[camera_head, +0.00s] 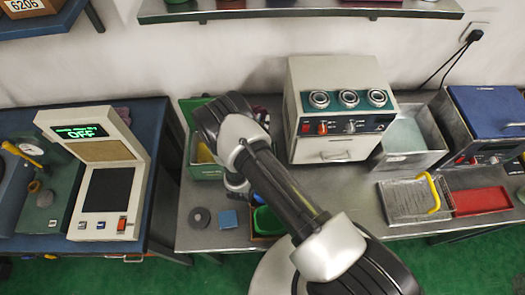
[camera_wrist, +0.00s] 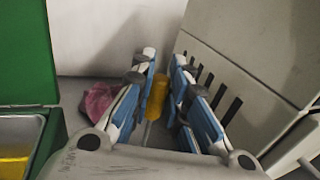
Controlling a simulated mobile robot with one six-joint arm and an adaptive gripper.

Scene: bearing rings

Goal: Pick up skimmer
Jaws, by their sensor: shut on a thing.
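In the wrist view my gripper (camera_wrist: 164,64) is shut on the skimmer (camera_wrist: 157,95). Its yellow handle sits between the blue-sided fingers, with a thin grey shaft showing below it. The rest of the skimmer is hidden by the fingers and the gripper body. In the head view my arm covers the gripper and the skimmer; only the arm links show over the middle bench.
A vented beige machine (camera_wrist: 250,70) stands close at right. An open green box (camera_wrist: 25,50) is at left, a pink cloth (camera_wrist: 98,100) behind. On the steel bench (camera_head: 200,232) lie a dark ring (camera_head: 199,217) and blue block (camera_head: 228,219).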

